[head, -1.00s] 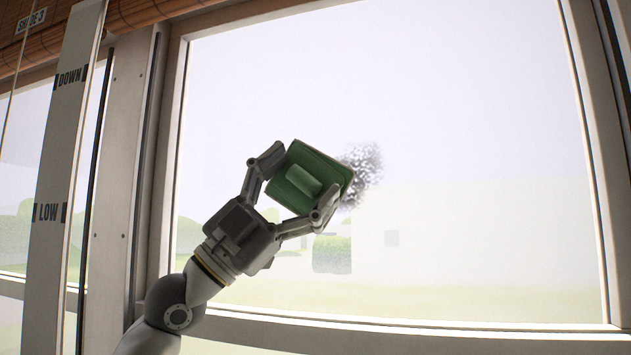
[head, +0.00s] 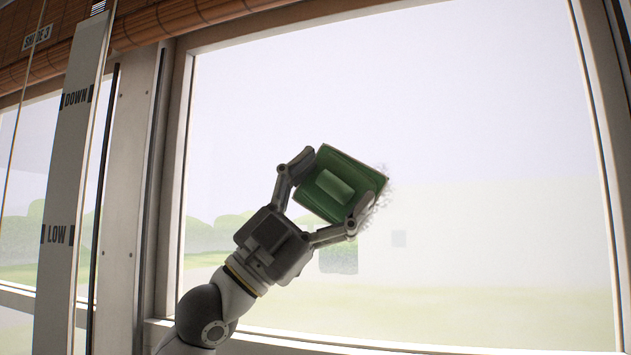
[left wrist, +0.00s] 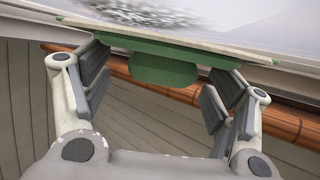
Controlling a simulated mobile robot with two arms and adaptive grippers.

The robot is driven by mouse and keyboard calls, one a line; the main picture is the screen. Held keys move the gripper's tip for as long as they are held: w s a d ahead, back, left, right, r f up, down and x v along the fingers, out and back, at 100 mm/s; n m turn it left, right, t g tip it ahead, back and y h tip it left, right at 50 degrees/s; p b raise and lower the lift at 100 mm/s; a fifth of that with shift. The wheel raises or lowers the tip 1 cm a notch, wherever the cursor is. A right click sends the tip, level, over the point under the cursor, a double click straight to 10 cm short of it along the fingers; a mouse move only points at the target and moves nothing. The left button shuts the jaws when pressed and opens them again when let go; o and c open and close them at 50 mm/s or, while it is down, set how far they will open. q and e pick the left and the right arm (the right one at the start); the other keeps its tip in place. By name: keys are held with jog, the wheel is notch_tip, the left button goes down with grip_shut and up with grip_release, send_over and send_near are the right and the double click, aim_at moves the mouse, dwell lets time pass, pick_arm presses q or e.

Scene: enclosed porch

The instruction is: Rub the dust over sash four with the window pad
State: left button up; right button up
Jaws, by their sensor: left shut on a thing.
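The window pad (head: 362,176) is a green square block with a raised grip on its back. My left gripper (head: 335,184) is shut on it, one finger at each side. The pad is tilted and lies over the glass of the wide window pane (head: 480,120). A grey speckled dust patch (head: 380,194) shows as a thin fringe past the pad's right edge; the pad hides any other part of it. In the left wrist view the pad's green grip (left wrist: 150,68) and the dust (left wrist: 150,12) both show. Contact with the glass cannot be told. My right gripper is not in view.
A pale post (head: 62,200) marked DOWN and LOW stands at the left, beside the window frame (head: 172,190). A rolled bamboo shade (head: 190,20) labelled SHADE 3 hangs along the top left. The glass right of the pad is clear of obstacles.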

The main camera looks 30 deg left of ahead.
aim_at(313, 182)
pick_arm(q)
jog(key=shift+w+d+p, duration=0.15)
jog(key=shift+d, duration=0.5)
jog(key=shift+w+d+p, duration=0.15)
jog(key=shift+d, duration=0.5)
jog(key=shift+w+d+f, duration=0.1)
jog(key=shift+w+d, duration=0.1)
jog(key=shift+d, duration=0.6)
jog(key=shift+w+d+p, duration=0.25)
jog(key=shift+d+p, duration=0.2)
jog(key=shift+d, duration=0.5)
jog(key=shift+w+d, duration=0.15)
jog(key=shift+d, duration=0.7)
jog(key=shift+w+a, duration=0.1)
jog(key=shift+a, duration=0.15)
jog(key=shift+s+a, duration=0.2)
jog(key=shift+a, duration=0.6)
jog(key=shift+s+a, duration=0.2)
jog(key=shift+a, duration=0.6)
jog(key=shift+s+a, duration=0.2)
jog(key=shift+a, duration=0.6)
jog(key=shift+s+a, duration=0.25)
jog(key=shift+a, duration=0.75)
jog(key=shift+s+a, duration=0.25)
jog(key=shift+a, duration=0.75)
jog(key=shift+s+a, duration=0.25)
jog(key=shift+a, duration=0.75)
